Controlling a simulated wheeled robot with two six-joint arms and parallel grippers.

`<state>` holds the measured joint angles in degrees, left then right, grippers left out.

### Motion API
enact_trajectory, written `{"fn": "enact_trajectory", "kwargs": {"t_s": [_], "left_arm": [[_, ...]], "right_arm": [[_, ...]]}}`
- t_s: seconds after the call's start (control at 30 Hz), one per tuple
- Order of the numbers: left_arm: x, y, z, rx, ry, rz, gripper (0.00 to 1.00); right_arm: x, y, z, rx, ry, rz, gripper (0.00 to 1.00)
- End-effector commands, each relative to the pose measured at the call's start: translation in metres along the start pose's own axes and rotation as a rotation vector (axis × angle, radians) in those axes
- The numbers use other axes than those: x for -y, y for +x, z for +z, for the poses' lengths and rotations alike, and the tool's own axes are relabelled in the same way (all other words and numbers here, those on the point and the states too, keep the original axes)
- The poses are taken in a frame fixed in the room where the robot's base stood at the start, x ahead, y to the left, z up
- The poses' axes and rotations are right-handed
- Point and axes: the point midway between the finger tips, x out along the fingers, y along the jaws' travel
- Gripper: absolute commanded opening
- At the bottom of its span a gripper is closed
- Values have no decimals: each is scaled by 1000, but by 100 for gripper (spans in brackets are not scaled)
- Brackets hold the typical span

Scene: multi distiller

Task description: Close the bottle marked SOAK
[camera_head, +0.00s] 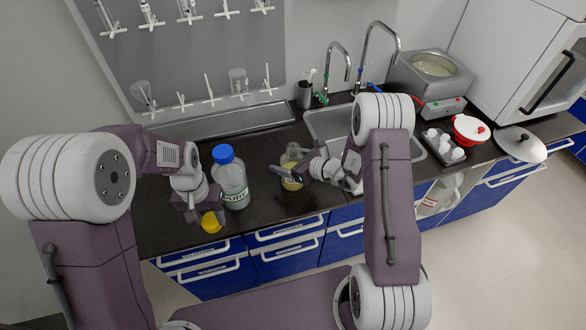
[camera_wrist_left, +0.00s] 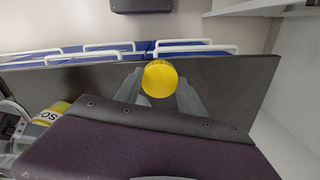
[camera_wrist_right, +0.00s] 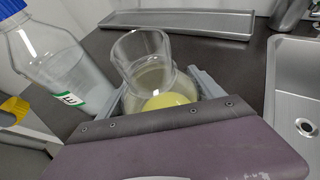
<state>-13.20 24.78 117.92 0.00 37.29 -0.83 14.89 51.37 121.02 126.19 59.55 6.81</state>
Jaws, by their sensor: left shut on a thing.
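A clear open bottle with yellow liquid (camera_head: 291,172) stands on the dark counter. It also shows in the right wrist view (camera_wrist_right: 150,75), with its wide mouth uncovered. A white label with the letters SO shows on it at the left of the left wrist view (camera_wrist_left: 48,114). My right gripper (camera_head: 288,170) has its fingers on either side of this bottle; whether they press on it I cannot tell. My left gripper (camera_wrist_left: 160,90) is shut on a round yellow cap (camera_wrist_left: 160,78), also visible in the head view (camera_head: 211,221), near the counter's front edge.
A sink (camera_head: 325,122) with taps lies behind and right of the open bottle. A rack of glassware (camera_head: 205,60) hangs on the wall. A water bath (camera_head: 425,80) stands further right.

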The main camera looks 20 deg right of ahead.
Motion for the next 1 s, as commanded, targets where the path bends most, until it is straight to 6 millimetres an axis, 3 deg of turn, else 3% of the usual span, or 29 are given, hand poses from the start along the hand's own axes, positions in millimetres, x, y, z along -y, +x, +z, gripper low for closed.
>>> {"fn": "enact_trajectory", "kwargs": {"t_s": [0.03, 0.1, 0.43, 0.67, 0.73, 1.0], "left_arm": [[0, 0, 0, 0, 0, 0, 9], [0, 0, 0, 0, 0, 0, 9], [0, 0, 0, 0, 0, 0, 9], [0, 2, 0, 0, 0, 0, 9], [0, 3, 0, 0, 0, 0, 9], [0, 3, 0, 0, 0, 0, 9]], "right_arm": [[0, 0, 0, 0, 0, 0, 22], [0, 0, 0, 0, 0, 0, 4], [0, -2, 5, 3, -1, -1, 4], [1, -14, 31, 6, -5, -2, 4], [2, -21, 41, 7, -4, -4, 4], [40, -69, 50, 5, -4, -8, 4]]}}
